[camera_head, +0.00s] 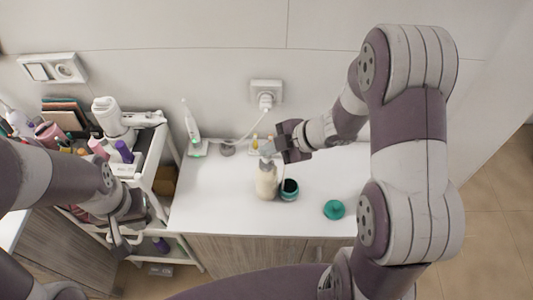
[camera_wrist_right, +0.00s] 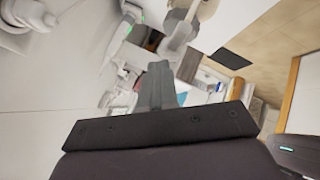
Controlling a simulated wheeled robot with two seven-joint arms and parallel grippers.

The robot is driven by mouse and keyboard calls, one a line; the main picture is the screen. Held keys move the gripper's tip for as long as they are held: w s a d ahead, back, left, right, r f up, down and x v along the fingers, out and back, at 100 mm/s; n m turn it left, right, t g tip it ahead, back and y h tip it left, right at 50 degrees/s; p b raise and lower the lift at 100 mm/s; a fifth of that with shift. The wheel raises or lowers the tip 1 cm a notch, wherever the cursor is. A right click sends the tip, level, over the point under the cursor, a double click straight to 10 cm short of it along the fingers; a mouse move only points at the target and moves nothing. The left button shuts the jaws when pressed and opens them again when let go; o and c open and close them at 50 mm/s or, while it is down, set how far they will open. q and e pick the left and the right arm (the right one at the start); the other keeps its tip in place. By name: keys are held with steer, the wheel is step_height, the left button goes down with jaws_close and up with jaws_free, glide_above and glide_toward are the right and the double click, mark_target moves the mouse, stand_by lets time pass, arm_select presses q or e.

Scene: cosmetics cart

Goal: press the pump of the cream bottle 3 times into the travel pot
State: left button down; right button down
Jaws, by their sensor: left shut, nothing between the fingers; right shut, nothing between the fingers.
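The cream bottle (camera_head: 266,181), cream-coloured with a pump on top, stands upright on the white counter. The travel pot (camera_head: 289,190), teal and open with a dark inside, stands just right of the bottle. Its teal lid (camera_head: 334,209) seems to lie apart, further right. My right gripper (camera_head: 270,149) is shut and empty at the bottle's pump head, which it partly hides; I cannot tell if they touch. Its closed fingers (camera_wrist_right: 158,86) show in the right wrist view, where bottle and pot are not clear. My left gripper (camera_head: 119,240) is shut and empty, low at the left by the cart.
A white cart (camera_head: 157,160) with bottles and cosmetics stands left of the counter (camera_head: 220,215). An electric toothbrush (camera_head: 192,128) and a plugged-in cord at a wall socket (camera_head: 266,92) are at the back. The counter's front left is clear.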

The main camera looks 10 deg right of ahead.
mark_target(270, 157)
steer(key=shift+f+b, duration=0.35)
steer(key=shift+f, duration=0.25)
stand_by(0.6)
steer(key=shift+r+p, duration=1.25)
steer(key=shift+p, duration=0.1)
step_height(270, 157, up, 5)
steer(key=p, duration=0.5)
steer(key=shift+r, duration=0.15)
stand_by(1.6)
